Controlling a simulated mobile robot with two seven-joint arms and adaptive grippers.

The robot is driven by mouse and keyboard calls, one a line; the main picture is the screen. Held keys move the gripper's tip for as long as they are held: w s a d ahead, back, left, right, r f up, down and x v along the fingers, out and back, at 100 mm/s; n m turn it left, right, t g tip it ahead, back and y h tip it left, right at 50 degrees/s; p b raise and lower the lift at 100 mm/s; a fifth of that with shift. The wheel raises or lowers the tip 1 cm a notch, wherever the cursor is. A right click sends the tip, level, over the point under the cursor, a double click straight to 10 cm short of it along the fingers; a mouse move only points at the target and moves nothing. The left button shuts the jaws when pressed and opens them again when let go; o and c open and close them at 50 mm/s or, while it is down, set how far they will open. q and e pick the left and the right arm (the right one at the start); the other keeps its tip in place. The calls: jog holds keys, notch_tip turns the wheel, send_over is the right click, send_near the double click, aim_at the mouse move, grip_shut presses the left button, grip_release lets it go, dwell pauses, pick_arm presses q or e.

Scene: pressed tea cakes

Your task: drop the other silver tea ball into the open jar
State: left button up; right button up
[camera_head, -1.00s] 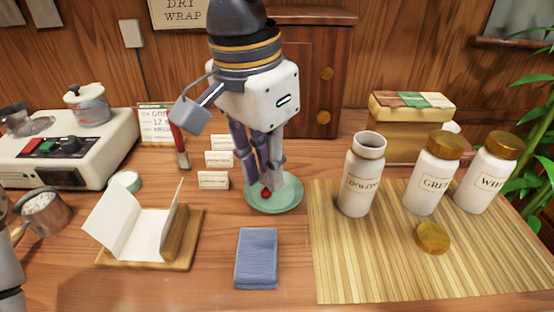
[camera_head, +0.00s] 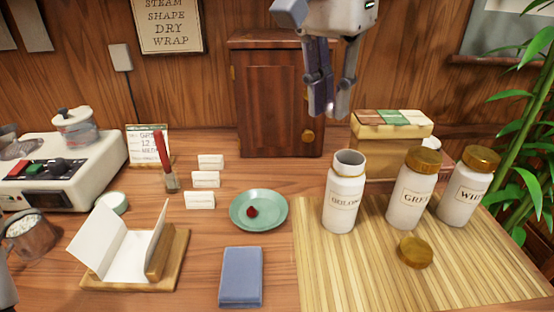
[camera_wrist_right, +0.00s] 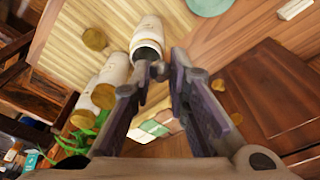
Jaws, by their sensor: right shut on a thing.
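My right gripper (camera_head: 330,108) is raised in front of the back wall, above and behind the open jar. It is shut on a small silver tea ball, which shows as a grey shape between the fingertips in the right wrist view (camera_wrist_right: 158,70) and is mostly hidden by the fingers in the head view. The open jar (camera_head: 342,205), labelled OOLONG, stands upright and lidless on the bamboo mat; its dark mouth also shows in the right wrist view (camera_wrist_right: 147,48). The green saucer (camera_head: 275,217) holds one dark red ball (camera_head: 252,212).
Two lidded jars (camera_head: 411,205) (camera_head: 468,190) stand right of the open jar on the bamboo mat (camera_head: 340,280). A loose gold lid (camera_head: 415,252) lies in front. A box stack (camera_head: 390,145) stands behind. A blue cloth (camera_head: 241,275) lies left of the mat.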

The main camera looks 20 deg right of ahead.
jog(key=d+r, duration=0.3)
jog(key=d, duration=0.3)
jog(key=shift+f, duration=2.85)
jog(key=o, duration=0.8)
jog(key=shift+r, duration=0.1)
jog(key=r, duration=0.8)
jog(key=a+r, duration=0.1)
jog(key=r, duration=0.2)
jog(key=shift+s+r, duration=0.35)
jog(key=shift+r, duration=0.05)
